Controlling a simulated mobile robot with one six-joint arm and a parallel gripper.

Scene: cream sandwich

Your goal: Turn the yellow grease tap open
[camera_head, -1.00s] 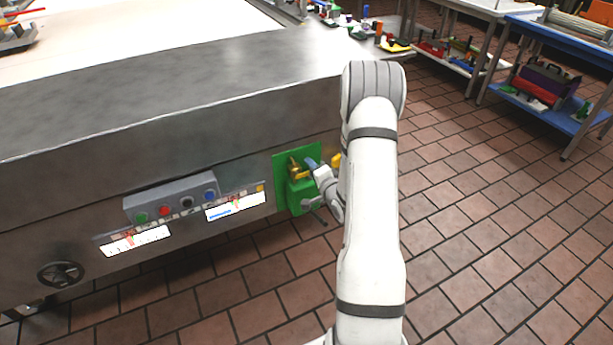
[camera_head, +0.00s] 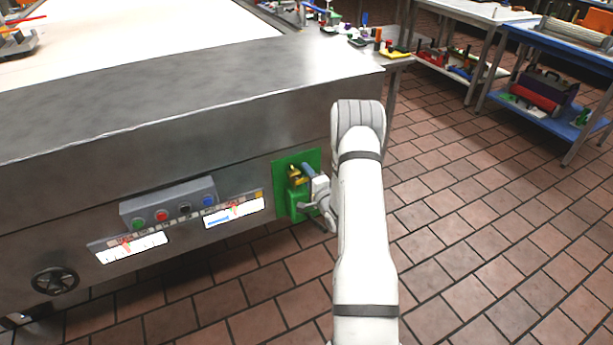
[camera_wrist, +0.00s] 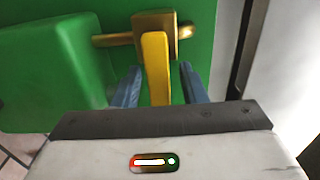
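The yellow tap handle (camera_wrist: 155,70) is a flat bar on a brass body (camera_wrist: 156,22), in front of a green panel (camera_wrist: 190,35) in the wrist view. My gripper (camera_wrist: 160,67) is open, with one blue finger on each side of the handle. A gap shows on both sides, narrower at the left finger. In the head view the tap (camera_head: 294,174) is small and partly covered by my gripper (camera_head: 307,171), which sits at the green panel (camera_head: 283,163) on the machine's side. The handle's exact angle is unclear there.
A green box (camera_wrist: 50,70) stands left of the handle in the wrist view. A button box (camera_head: 168,202) with several coloured buttons and a black handwheel (camera_head: 55,281) are left along the machine's side. The tiled floor (camera_head: 490,230) to the right is open.

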